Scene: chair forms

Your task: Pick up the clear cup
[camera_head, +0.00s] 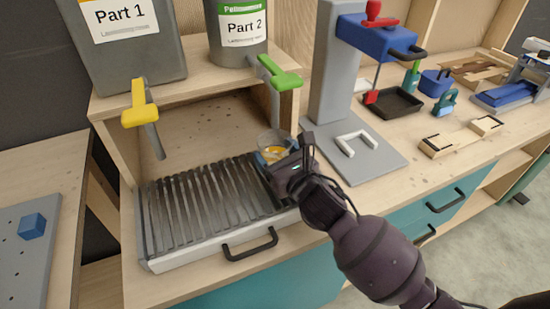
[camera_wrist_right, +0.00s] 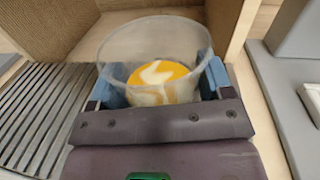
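The clear cup (camera_wrist_right: 155,42) stands upright between the fingers of my right gripper (camera_wrist_right: 155,85). It holds a swirl of yellow and white. In the head view the cup (camera_head: 270,138) is at the right end of the slatted drip tray, below the green tap. My right gripper (camera_head: 275,157) comes from the front right. Its blue-padded fingers are wide apart, one on each side of the cup, close to its wall. Firm contact does not show clearly. The palm hides the cup's lower front. My left gripper is out of view.
The slatted tray (camera_head: 158,215) is bare to the left. A yellow tap (camera_head: 139,103) and a green tap (camera_head: 280,80) hang from the Part 1 and Part 2 containers. A grey stand (camera_head: 382,165) is close on the right. The wooden box wall (camera_wrist_right: 222,20) is behind the cup.

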